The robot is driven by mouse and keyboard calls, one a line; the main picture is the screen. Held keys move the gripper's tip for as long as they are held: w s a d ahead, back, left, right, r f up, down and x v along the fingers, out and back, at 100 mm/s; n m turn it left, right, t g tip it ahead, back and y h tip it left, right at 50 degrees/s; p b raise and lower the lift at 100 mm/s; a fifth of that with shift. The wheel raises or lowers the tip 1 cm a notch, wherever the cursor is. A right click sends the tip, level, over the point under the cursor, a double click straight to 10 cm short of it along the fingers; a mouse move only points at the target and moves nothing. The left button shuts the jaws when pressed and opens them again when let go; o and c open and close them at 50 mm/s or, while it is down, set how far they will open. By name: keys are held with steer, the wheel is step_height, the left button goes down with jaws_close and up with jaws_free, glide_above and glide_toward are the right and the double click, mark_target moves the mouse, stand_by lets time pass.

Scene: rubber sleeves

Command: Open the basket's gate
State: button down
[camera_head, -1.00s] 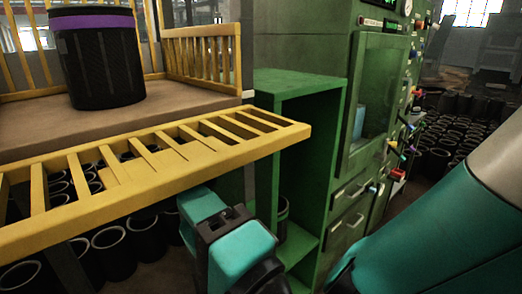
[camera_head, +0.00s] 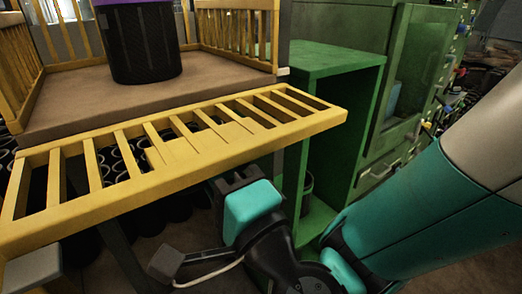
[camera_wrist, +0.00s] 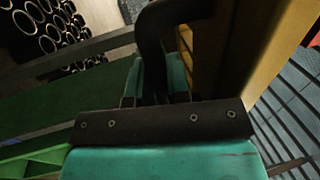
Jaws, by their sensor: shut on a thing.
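The basket's yellow slatted gate (camera_head: 180,185) is folded down and outward from the basket floor (camera_head: 90,102), so the front of the basket stands open. My gripper (camera_head: 238,180) is below the gate's outer rail, its tips partly hidden by it. In the wrist view my gripper (camera_wrist: 163,88) is shut on a black curved handle (camera_wrist: 170,18), beside the gate's yellow wood (camera_wrist: 225,50). The exact contact is partly hidden by the dark bracket.
A black sleeve roll with a purple band (camera_head: 145,45) stands in the basket. A green open cabinet (camera_head: 335,60) is close to the right of the gate. Several black sleeves (camera_wrist: 50,30) stand on the floor below.

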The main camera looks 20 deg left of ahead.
steer(key=shift+s+d+r+p, duration=0.1)
steer(key=shift+d+r+p, duration=0.1)
steer(key=shift+r+p, duration=0.3)
steer(key=shift+s+d+r+p, duration=0.15)
steer(key=shift+r+p, duration=0.15)
steer(key=shift+r, duration=0.35)
steer(key=shift+f, duration=0.1)
steer(key=c, duration=1.1)
jaws_free()
steer(key=shift+w, duration=0.1)
